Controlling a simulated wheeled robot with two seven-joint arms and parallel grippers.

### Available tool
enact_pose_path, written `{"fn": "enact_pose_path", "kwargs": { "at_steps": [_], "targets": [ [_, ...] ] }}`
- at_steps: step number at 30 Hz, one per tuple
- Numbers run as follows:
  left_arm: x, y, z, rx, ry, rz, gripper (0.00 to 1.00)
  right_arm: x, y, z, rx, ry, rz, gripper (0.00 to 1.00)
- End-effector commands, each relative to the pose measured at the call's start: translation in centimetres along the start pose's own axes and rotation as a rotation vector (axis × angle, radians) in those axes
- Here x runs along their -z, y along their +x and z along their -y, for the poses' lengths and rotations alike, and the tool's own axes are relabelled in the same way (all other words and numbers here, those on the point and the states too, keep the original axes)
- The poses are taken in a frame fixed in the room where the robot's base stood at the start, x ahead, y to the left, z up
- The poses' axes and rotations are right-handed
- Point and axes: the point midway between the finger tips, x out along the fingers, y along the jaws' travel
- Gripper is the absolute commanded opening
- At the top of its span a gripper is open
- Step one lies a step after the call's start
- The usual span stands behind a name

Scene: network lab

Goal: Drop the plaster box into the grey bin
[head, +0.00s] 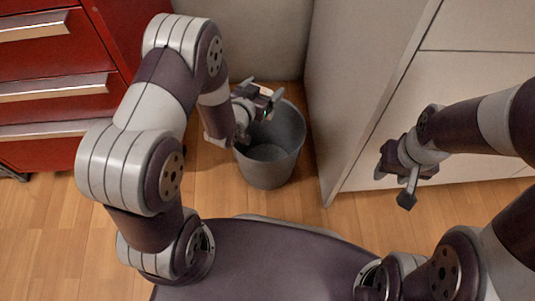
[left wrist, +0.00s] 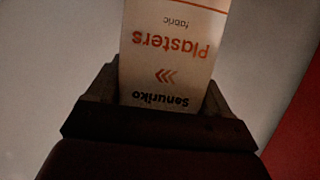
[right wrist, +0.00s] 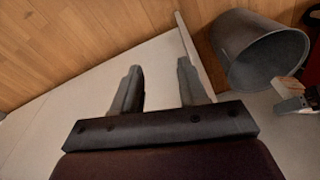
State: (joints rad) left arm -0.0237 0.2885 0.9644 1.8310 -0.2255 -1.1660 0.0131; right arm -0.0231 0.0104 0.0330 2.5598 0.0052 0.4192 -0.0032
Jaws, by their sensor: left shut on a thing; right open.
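The plaster box (left wrist: 172,55) is white with orange and dark print, and fills the space between the fingers of my left gripper (left wrist: 160,95) in the left wrist view. In the head view my left gripper (head: 266,98) is over the upper rim of the grey bin (head: 287,158); the box there is mostly hidden by the gripper. The bin stands upright on the floor, and its visible inside looks empty. It also shows in the right wrist view (right wrist: 240,40). My right gripper (head: 396,180) is open and empty, off to the right of the bin; its spread fingers show in the right wrist view (right wrist: 160,85).
A red drawer cabinet (head: 45,75) stands at the left. A pale cabinet (head: 460,75) with a side panel (head: 350,90) stands right of the bin. A pale wall (head: 260,40) is behind. The wooden floor (head: 60,230) is clear at the front left.

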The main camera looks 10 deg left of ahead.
Motion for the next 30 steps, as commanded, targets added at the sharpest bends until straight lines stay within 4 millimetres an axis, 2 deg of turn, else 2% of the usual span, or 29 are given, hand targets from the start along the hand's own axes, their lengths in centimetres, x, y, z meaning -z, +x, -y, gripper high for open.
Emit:
{"fn": "enact_pose_path", "kwargs": {
  "at_steps": [1,7,16,17,18,19,26,30],
  "targets": [
    [-1.4,0.5,0.0,0.0,0.0,0.001,0.52,-0.2,1.4,0.0,0.0,0.0,0.0,0.43],
    [-4.1,1.5,0.0,0.0,0.0,0.0,0.52,-0.5,4.2,0.0,0.0,0.0,0.001,0.43],
    [-4.2,1.5,0.0,0.0,0.0,0.0,0.52,-0.5,4.3,0.0,0.0,0.0,0.001,0.43],
    [-4.2,1.5,0.0,0.0,0.0,0.0,0.83,-0.5,4.3,0.0,0.0,0.0,0.001,0.43],
    [-4.2,1.5,0.0,0.0,0.0,0.0,0.96,-0.5,4.3,0.0,0.0,0.0,0.001,0.43],
    [-4.2,1.5,0.0,0.0,0.0,0.0,1.0,-0.5,4.3,0.0,0.0,0.0,0.001,0.43],
    [-4.1,1.3,0.0,0.001,-0.001,0.002,1.0,-0.5,4.1,0.0,0.0,0.0,0.001,0.43],
    [-3.6,-1.2,0.0,0.001,-0.001,0.004,1.0,-0.3,2.2,0.0,0.0,0.0,0.001,0.43]
  ]
}}
